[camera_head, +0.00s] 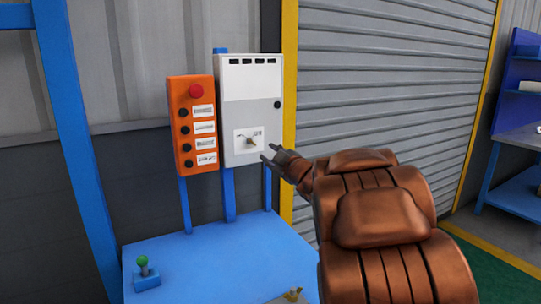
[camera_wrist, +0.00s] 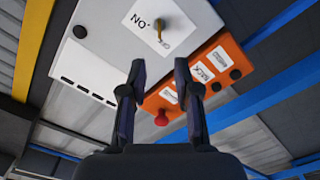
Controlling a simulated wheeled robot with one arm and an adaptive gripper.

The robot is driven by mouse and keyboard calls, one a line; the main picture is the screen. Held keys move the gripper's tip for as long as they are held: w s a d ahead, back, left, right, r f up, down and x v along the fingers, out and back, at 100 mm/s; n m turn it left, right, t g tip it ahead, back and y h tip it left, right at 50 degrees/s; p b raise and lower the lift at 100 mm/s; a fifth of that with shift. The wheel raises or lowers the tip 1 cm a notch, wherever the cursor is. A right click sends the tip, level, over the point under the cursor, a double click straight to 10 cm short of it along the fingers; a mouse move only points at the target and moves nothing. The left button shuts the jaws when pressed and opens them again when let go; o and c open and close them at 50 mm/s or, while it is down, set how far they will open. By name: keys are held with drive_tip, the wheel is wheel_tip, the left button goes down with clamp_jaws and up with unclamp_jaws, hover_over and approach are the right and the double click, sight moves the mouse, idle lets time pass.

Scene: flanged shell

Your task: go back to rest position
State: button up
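My gripper (camera_head: 270,153) is at the end of my copper-coloured arm, in front of the lower right part of a white control box (camera_head: 250,85). In the wrist view my gripper (camera_wrist: 160,75) has its two fingers apart with nothing between them. The white box has a small brass-coloured switch (camera_wrist: 159,30) on a white label plate, which also shows in the head view (camera_head: 250,141). The switch lies beyond the fingertips in the wrist view, apart from them.
An orange button box (camera_head: 193,125) with a red button stands left of the white box. Below is a blue table (camera_head: 215,262) with a green-knobbed joystick (camera_head: 143,265). A blue post (camera_head: 75,140) stands at left, a grey shutter (camera_head: 390,90) behind, a blue workbench (camera_head: 515,190) at right.

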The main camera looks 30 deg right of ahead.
drive_tip(key=shift+h, duration=0.4)
drive_tip(key=s+a+f+m+g+h+p, duration=0.2)
drive_tip(key=s+f+m+g, duration=0.35)
drive_tip(key=s, duration=0.45)
drive_tip(key=s+a+f+m+g+h+p, duration=0.2)
drive_tip(key=s+f+m+g, duration=0.3)
drive_tip(key=s, duration=0.4)
drive_tip(key=s+a+f+g+y+p, duration=0.1)
drive_tip(key=s+a+f+g, duration=0.1)
drive_tip(key=s+a, duration=0.3)
drive_tip(key=s+a+f+n+g+y+p, duration=0.1)
drive_tip(key=s+a+g, duration=0.3)
drive_tip(key=s, duration=0.9)
drive_tip(key=s+a+f+g+y+p, duration=0.1)
drive_tip(key=s+a+f+g+y, duration=0.1)
drive_tip(key=s+a, duration=0.4)
drive_tip(key=s+f+g, duration=0.1)
drive_tip(key=s, duration=0.2)
drive_tip(key=shift+a+f, duration=0.15)
drive_tip(key=shift+f, duration=0.25)
